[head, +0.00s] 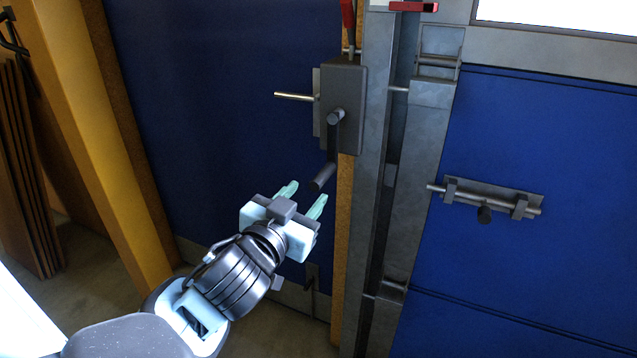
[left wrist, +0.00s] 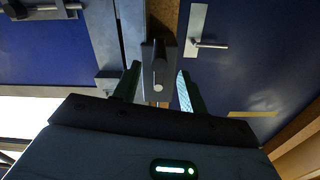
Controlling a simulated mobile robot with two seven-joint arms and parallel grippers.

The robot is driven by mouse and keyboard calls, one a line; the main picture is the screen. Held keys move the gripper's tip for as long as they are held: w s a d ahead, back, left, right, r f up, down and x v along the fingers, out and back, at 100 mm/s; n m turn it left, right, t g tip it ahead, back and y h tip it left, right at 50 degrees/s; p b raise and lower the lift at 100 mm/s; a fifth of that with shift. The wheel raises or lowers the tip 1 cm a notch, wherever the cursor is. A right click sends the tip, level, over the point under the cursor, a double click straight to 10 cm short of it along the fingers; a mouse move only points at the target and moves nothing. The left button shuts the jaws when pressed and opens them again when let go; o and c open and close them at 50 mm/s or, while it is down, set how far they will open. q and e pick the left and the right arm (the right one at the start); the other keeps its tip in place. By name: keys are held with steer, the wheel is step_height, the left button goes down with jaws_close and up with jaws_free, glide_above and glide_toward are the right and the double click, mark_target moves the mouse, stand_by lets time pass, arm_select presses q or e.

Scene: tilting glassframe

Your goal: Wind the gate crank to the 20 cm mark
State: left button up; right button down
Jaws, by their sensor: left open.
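The gate crank has a grey gearbox (head: 352,90) on a post. Its crank arm hangs downward, slightly to the left, and ends in a dark cylindrical handle (head: 322,178). My left gripper (head: 305,196) is open and empty, just below the handle, with its fingers pointing up toward it. In the left wrist view the crank (left wrist: 158,72) appears in line with the gap between the two fingers (left wrist: 158,84). I cannot tell whether they touch it. A red piece (head: 412,7) shows at the top; no readable scale or 20 cm mark is visible. My right gripper is out of view.
A silver lever handle (head: 295,97) juts left beside the gearbox. A grey metal upright (head: 372,200) stands right of the crank. A sliding bolt (head: 490,200) is on the right blue panel. A yellow post (head: 95,130) stands left.

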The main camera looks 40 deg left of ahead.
mark_target(311, 190)
arm_select(q)
steer(key=shift+x, duration=3)
steer(key=shift+d, duration=0.1)
jaws_close()
